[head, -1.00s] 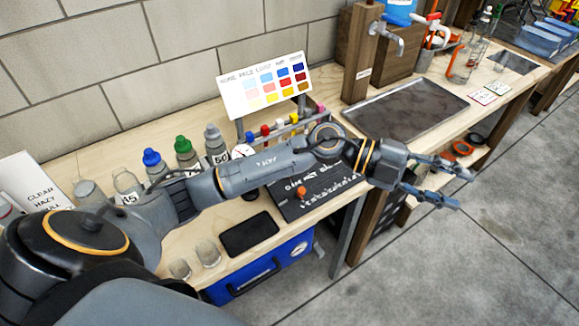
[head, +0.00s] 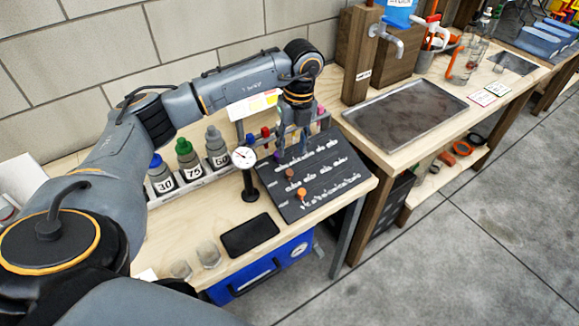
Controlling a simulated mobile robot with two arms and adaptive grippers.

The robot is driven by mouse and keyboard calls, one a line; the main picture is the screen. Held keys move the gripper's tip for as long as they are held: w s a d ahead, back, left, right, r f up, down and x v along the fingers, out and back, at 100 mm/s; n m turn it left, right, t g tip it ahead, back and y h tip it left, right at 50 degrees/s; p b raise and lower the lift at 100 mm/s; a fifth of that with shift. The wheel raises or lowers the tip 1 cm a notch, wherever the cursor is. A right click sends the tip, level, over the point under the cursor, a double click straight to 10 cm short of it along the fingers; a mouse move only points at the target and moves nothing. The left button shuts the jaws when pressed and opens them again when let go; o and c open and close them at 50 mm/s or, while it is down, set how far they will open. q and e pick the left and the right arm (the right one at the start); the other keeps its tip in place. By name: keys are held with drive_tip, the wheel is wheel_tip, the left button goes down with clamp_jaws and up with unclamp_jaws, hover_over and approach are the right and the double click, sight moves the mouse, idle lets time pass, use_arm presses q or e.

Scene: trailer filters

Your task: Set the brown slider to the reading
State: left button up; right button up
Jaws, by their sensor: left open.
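A dark slider board (head: 335,175) lies on the near bench, with rows of pale marks. The brown slider (head: 289,173) is a small knob at the left end of the middle row. A purple knob (head: 277,157) is above it and an orange knob (head: 301,194) below it. A round white dial (head: 243,157) on a black stand is just left of the board; its reading is too small to tell. My left gripper (head: 292,147) points down over the board's upper part, fingers open, above and apart from the brown slider. My right gripper is not in view.
Bottles with blue (head: 156,160), green (head: 183,145) and grey caps stand in a rack at left. A black flat pad (head: 250,235) and two clear cups are in front. A colour chart (head: 250,106) is partly hidden behind my arm. A metal tray (head: 405,112) lies right.

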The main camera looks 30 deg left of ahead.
sight(289, 171)
use_arm(q)
drive_tip(key=f, duration=0.3)
drive_tip(key=f+p, duration=0.1)
drive_tip(key=f, duration=0.4)
drive_tip(key=shift+s+a+f, duration=0.2)
drive_tip(key=shift+s+f, duration=0.15)
clamp_jaws()
